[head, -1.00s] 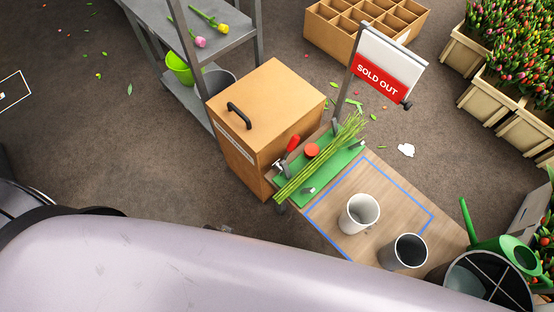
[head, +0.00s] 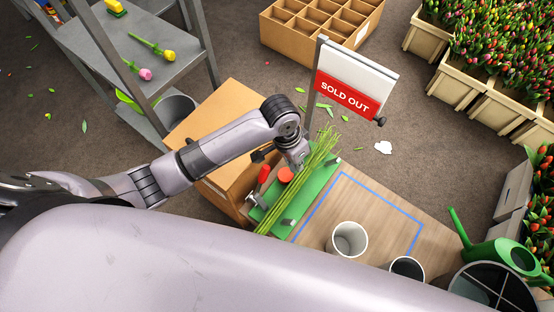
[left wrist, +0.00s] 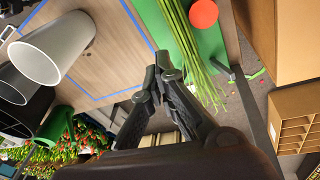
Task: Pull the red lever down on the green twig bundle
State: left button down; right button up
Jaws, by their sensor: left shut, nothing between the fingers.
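The red lever (head: 264,173) stands up from a metal clamp at the left edge of the green board (head: 322,183). The green twig bundle (head: 318,160) lies lengthwise along this board; it also shows in the left wrist view (left wrist: 182,40). A round red piece (head: 285,174) sits between lever and twigs, and appears in the left wrist view (left wrist: 203,14). My left gripper (head: 302,164) is above the board near the twigs, apart from the lever. Its fingertips (left wrist: 158,78) are closed together and empty. The lever is outside the left wrist view. My right gripper is not in view.
A cardboard box (head: 220,105) stands left of the board, partly behind my left arm. A SOLD OUT sign (head: 346,96) on a post rises behind the board. White cups (head: 347,239) stand on the wooden table to the right, near a green watering can (head: 497,252).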

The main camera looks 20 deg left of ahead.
pick_arm(q)
jog(key=w+a+y, duration=0.2)
jog(key=w+a, duration=0.3)
jog(key=w, duration=0.2)
jog(key=s+a+f, duration=0.1)
jog(key=s+f, duration=0.2)
jog(key=f, duration=0.5)
jog(key=shift+s+a+n+g, duration=0.3)
jog(key=shift+s+a+n, duration=0.1)
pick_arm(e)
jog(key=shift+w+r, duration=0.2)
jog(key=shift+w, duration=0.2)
pick_arm(q)
jog(key=shift+w+f, duration=0.1)
